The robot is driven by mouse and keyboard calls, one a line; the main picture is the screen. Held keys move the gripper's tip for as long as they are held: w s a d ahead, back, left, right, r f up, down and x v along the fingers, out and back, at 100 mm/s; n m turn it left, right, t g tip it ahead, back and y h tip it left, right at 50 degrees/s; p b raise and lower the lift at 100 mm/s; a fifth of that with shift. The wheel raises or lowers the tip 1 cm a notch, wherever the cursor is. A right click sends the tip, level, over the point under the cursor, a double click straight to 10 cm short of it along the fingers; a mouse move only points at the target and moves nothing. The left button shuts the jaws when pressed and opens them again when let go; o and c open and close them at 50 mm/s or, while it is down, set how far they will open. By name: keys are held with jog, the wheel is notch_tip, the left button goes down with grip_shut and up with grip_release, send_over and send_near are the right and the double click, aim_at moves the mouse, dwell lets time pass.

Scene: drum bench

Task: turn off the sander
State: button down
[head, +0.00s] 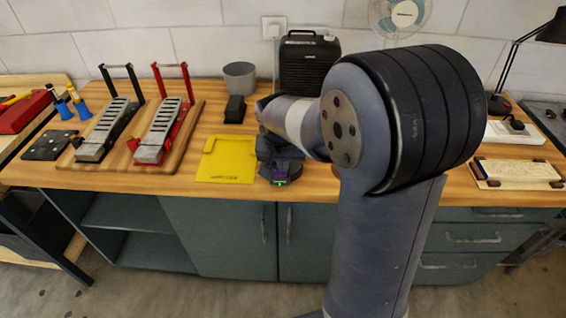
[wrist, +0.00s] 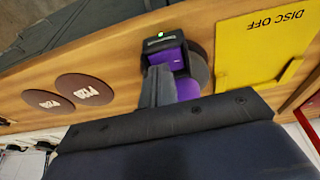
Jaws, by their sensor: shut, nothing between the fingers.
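The sander (wrist: 172,57) is purple and black, with a small lit green light on its dark end in the wrist view. A dark round disc shows at its side. In the head view the sander (head: 280,181) sits near the bench's front edge, mostly hidden by my gripper (head: 276,152). My gripper (wrist: 158,72) is shut, its fingers over or against the sander's body. I cannot tell whether they touch it. The fingers cover part of the sander.
Two brown round discs (wrist: 85,89) lie on the wooden bench.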

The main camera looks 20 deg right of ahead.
jog(key=shift+d+f+b, duration=0.1)
jog(key=shift+f+b, duration=0.2)
jog(key=shift+b, duration=0.05)
jog(key=shift+s+r, duration=0.1)
jog(key=shift+w+a+r, duration=0.15)
jog(key=shift+w+a, duration=0.15)
jog(key=shift+a, duration=0.45)
jog(key=shift+r, duration=0.1)
jog(key=r+p, duration=0.3)
jog(key=r, duration=0.1)
jog(key=shift+d+p, duration=0.25)
jog(key=shift+p, duration=0.1)
jog(key=s+d+b+v, duration=0.1)
jog(key=v, duration=0.8)
jog(key=shift+d+r, duration=0.3)
jog(key=shift+d, duration=0.25)
jog(key=shift+f, duration=0.1)
